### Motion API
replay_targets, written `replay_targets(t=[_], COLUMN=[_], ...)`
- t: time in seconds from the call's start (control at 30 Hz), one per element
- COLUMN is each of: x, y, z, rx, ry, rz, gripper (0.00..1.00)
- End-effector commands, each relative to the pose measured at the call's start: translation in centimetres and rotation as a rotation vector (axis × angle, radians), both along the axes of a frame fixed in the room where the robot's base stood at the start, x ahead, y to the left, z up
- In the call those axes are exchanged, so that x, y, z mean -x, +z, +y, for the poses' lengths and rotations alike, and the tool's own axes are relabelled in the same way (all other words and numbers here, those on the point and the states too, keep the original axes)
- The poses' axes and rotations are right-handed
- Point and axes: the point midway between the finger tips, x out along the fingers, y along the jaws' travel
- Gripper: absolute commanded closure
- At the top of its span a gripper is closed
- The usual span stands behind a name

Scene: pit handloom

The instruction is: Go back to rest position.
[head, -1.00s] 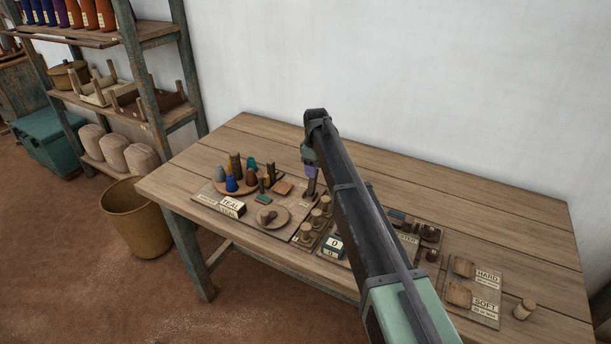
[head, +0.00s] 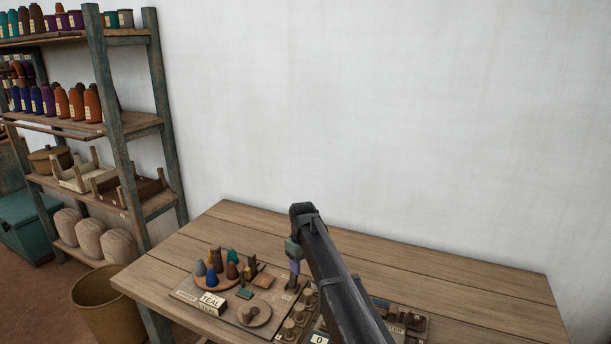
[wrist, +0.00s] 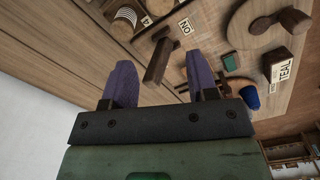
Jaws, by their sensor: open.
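My gripper (wrist: 162,88) is open and empty in the wrist view, its two purple fingers spread apart. In that view, boards and small wooden parts on the wooden table lie beyond the fingertips. In the head view, my gripper (head: 294,269) hangs over the table (head: 440,258), right of a group of small coloured cones (head: 212,279). My dark arm reaches in from the lower right and hides part of the table. I cannot tell the exact height of the fingers above the board.
A TEAL label block (head: 211,303) and a round wooden disc (head: 254,314) sit on a board near the table's front. The table's back part is clear.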

Motion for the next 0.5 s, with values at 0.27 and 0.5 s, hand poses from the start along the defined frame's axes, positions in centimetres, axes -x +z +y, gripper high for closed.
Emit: replay_targets(t=[0.27,0.5], x=[25.0,31.9], y=[0.1,0.1], z=[-14.0,-18.9], rx=[0.003,0.003], ry=[-0.608,-0.735], rz=[-0.002,-0.002], gripper=[0.47,0.47])
